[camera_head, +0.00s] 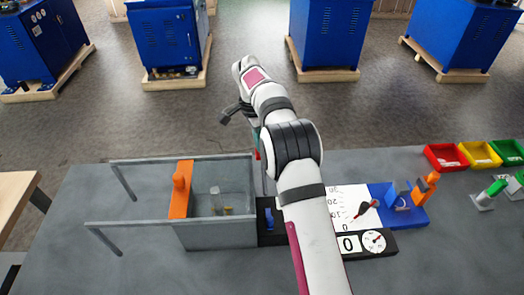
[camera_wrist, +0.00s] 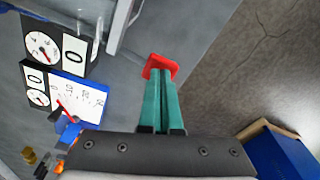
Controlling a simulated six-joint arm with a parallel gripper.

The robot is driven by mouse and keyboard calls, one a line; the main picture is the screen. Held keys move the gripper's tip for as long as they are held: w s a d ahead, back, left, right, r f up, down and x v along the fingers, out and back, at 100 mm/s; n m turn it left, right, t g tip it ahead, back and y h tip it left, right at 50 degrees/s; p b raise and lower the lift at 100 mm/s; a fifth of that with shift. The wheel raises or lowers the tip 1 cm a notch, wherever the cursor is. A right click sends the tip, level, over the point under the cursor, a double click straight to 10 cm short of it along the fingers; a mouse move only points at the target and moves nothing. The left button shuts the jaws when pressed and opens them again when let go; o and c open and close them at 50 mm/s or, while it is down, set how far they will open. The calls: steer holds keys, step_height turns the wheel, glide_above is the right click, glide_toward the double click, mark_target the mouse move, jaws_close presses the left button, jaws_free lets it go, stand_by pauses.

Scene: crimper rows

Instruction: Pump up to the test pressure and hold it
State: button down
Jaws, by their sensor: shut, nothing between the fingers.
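My gripper (camera_wrist: 160,78) shows teal fingers closed together in the wrist view, with nothing held between them. A red piece (camera_wrist: 161,66) lies at or just beyond the fingertips; I cannot tell whether they touch it. In the head view my arm hides most of the gripper, and a bit of red (camera_head: 257,155) shows below it at the bench's back edge. A round dial (camera_head: 373,242) with a red needle sits beside a "0" plate (camera_head: 348,244). The wrist view shows a larger dial (camera_wrist: 42,47) with another "0" plate. The needle readings are too small to tell.
A grey clear-walled tank (camera_head: 215,235) with rails and an orange plate (camera_head: 181,190) stands left of my arm. A white scale panel (camera_head: 350,203) and blue holder (camera_head: 405,212) stand right. Red, yellow and green bins (camera_head: 446,157) are farther right. The bench's left side is clear.

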steer(key=shift+f, duration=0.25)
steer(key=shift+f, duration=2.25)
steer(key=shift+s, duration=0.1)
steer(key=a, duration=0.2)
steer(key=s+r, duration=0.1)
steer(key=shift+a, duration=0.4)
steer(key=shift+r, duration=0.15)
step_height(320, 180, up, 16)
steer(key=a, duration=0.1)
steer(key=shift+s+a+f, duration=0.2)
steer(key=shift+a+f, duration=0.05)
